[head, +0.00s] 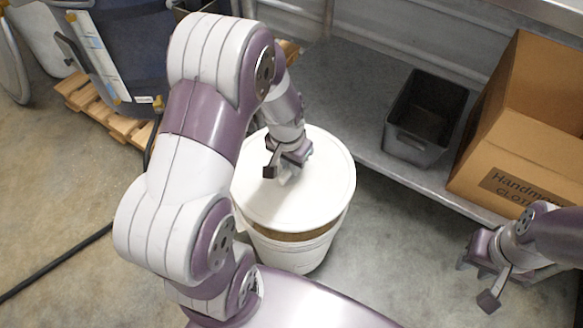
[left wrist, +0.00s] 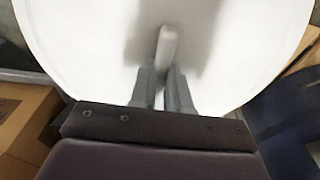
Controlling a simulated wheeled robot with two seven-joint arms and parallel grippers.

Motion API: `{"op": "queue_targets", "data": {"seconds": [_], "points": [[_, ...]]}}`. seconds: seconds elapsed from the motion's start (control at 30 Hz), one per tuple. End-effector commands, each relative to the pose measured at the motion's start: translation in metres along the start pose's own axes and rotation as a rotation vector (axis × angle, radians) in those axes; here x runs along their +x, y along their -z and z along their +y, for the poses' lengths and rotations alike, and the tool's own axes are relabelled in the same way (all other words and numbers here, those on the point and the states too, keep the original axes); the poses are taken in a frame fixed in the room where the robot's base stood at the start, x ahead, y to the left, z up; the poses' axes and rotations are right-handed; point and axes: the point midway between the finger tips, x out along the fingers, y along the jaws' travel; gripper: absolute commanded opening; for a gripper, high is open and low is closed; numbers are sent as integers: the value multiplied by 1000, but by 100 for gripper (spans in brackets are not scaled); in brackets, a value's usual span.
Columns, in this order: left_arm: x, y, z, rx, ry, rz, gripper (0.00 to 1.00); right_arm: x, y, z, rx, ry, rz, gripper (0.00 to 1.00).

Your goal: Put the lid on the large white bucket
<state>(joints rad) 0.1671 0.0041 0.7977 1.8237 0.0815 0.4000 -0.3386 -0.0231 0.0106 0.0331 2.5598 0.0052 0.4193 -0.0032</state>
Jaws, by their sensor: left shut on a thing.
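The white round lid (head: 320,195) is over the large white bucket (head: 298,258), covering most of its top. A brown strip shows between the lid's near edge and the bucket's front rim, so the lid does not look seated there. My left gripper (head: 287,172) is shut on the lid's handle at its middle. The left wrist view shows the fingers (left wrist: 160,90) around the white handle (left wrist: 167,45), with the lid (left wrist: 235,50) filling the upper part. My right gripper (head: 480,280) is open and empty at the lower right, away from the bucket.
A dark grey bin (head: 425,115) and a cardboard box (head: 515,150) stand on a low metal shelf (head: 350,80) right of the bucket. A wooden pallet (head: 105,115) lies at upper left. A black hose (head: 55,262) crosses the floor at left.

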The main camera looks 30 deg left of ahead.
Motion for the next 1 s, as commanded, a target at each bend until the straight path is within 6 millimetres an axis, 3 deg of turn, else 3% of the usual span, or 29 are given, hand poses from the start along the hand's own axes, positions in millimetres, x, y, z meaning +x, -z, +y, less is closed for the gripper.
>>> {"op": "queue_targets", "data": {"seconds": [0.4,0.63,1.0], "points": [[52,-6,0,0,0,0,0,56,-7,0,0,0,-1,34],[66,-8,0,0,0,-1,0,59,-7,0,0,0,0,34],[66,-8,0,0,0,0,0,58,-7,0,0,0,0,34]]}}
